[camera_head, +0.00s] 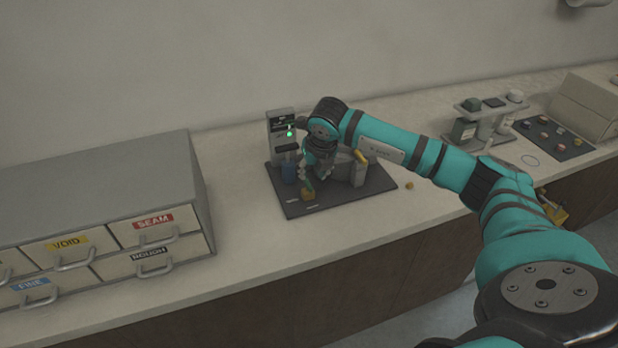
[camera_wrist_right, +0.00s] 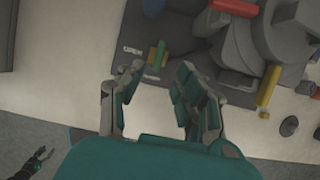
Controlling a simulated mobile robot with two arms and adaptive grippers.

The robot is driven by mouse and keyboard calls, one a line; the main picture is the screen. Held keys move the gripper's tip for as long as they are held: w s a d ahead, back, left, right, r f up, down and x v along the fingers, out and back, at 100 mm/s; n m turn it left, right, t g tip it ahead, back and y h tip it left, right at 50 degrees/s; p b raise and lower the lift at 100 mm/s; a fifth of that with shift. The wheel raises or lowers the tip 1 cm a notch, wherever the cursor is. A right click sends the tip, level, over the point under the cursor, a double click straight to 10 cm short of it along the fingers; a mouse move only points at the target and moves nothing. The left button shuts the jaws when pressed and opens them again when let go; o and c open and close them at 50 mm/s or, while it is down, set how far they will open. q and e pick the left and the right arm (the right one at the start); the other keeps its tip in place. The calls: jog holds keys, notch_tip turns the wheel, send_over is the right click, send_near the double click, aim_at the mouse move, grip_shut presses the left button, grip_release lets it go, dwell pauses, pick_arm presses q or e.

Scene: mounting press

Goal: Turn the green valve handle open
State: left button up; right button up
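The green valve handle (camera_wrist_right: 161,53) is a short bar on a small yellow-brown body at the mat's front edge. In the head view the handle (camera_head: 309,186) is small, just below my right gripper (camera_head: 318,176). In the right wrist view, my right gripper (camera_wrist_right: 157,83) is open, its two fingers apart, with nothing between them. The handle lies just beyond the fingertips, roughly between their lines, and no contact shows. My left gripper (camera_wrist_right: 42,157) appears small at the lower left of the wrist view, over the floor, its fingers apart.
The press (camera_head: 282,133) with a green light stands on a dark mat (camera_head: 300,209). A drawer cabinet (camera_head: 100,180) stands left; a bottle rack (camera_head: 490,107) right.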

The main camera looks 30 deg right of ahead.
aim_at(308, 183)
jog(key=p+x, duration=0.1)
jog(key=x, duration=0.5)
jog(key=shift+w+f, duration=0.2)
jog(key=shift+f, duration=0.05)
grip_shut()
